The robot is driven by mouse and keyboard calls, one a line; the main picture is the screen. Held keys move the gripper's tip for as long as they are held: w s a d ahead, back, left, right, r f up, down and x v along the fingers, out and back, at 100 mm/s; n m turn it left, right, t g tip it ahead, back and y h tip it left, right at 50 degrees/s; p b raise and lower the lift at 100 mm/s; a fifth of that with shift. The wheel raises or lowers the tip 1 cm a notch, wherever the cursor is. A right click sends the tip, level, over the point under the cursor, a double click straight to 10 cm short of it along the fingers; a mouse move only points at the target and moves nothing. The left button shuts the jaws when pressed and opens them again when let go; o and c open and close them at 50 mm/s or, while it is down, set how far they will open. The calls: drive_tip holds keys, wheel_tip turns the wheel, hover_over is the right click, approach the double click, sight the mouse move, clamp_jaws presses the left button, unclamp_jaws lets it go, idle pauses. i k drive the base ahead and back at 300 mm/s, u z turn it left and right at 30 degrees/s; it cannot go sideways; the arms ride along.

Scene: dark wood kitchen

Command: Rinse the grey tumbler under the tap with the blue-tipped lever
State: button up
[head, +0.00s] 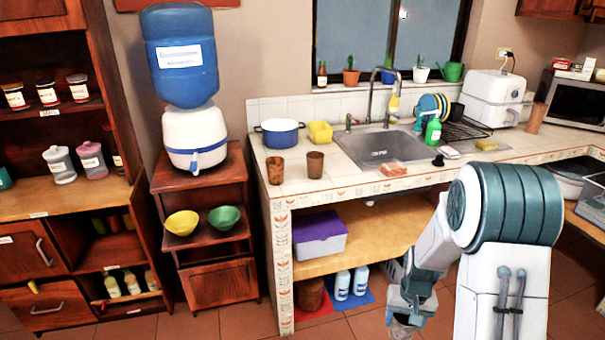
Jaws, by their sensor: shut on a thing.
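My gripper (404,315) is low in front of the counter, at the bottom edge of the head view. It is shut on a small grey thing that looks like the grey tumbler (401,331), partly cut off by the frame. The sink (384,148) is in the tiled counter, above and behind my gripper. A tall curved metal tap (369,97) rises at its back, with small handles beside it whose tip colours are too small to tell. The water dispenser (196,137) at left has a blue lever tap (195,160) on its front.
Two brown tumblers (275,170) (315,165) and a blue pot (280,133) stand left of the sink. A green bottle (433,132) and dish rack (456,130) stand right of it. A sponge-like block (392,169) lies at the counter's front edge. Floor at left front is clear.

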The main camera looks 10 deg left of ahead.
sight(388, 112)
drive_tip(key=u, duration=0.85)
drive_tip(key=i, duration=1)
drive_tip(key=u, duration=0.15)
